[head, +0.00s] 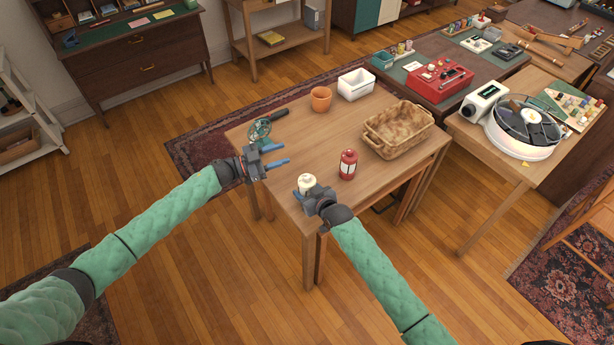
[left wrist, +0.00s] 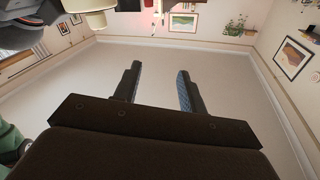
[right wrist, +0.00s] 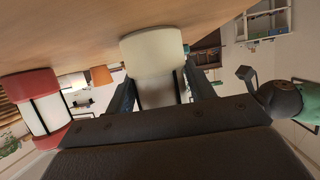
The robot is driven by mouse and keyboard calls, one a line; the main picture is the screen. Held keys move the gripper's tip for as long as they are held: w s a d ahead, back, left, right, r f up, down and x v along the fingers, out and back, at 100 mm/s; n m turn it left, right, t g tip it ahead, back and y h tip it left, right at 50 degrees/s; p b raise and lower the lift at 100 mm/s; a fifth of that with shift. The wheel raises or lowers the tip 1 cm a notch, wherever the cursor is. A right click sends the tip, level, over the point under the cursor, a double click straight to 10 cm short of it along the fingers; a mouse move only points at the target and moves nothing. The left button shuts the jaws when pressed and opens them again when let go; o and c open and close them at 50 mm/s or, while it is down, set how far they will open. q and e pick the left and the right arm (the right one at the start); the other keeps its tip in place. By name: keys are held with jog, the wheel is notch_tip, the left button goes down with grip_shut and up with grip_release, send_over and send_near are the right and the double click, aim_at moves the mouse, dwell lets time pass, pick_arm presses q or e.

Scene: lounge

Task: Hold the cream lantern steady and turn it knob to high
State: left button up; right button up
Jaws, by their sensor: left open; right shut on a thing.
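The cream lantern (head: 306,182) stands at the front edge of the wooden table in the head view. My right gripper (head: 311,193) is shut on it from the front right. In the right wrist view the lantern (right wrist: 153,55) sits between the fingers of my right gripper (right wrist: 165,85). My left gripper (head: 276,155) is open and empty, to the left of the lantern and apart from it. In the left wrist view the fingers of my left gripper (left wrist: 157,88) are spread with nothing between them. I cannot make out the lantern's knob or its setting.
A red lantern (head: 348,164) stands close to the right of the cream one. The table (head: 290,140) also holds a wicker basket (head: 398,130), a terracotta pot (head: 321,98), a white container (head: 355,84) and a green, dark-handled object (head: 262,130). The table's middle is clear.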

aim_at(307, 176)
pick_arm(q)
jog(key=s+a+f+g, duration=0.3)
jog(key=s+f+g, duration=0.1)
jog(key=s+f, duration=0.15)
jog(key=d, duration=0.8)
jog(key=d+r, duration=0.1)
jog(key=d, duration=0.3)
jog(key=shift+w, duration=0.25)
jog(key=shift+g, duration=0.3)
grip_shut()
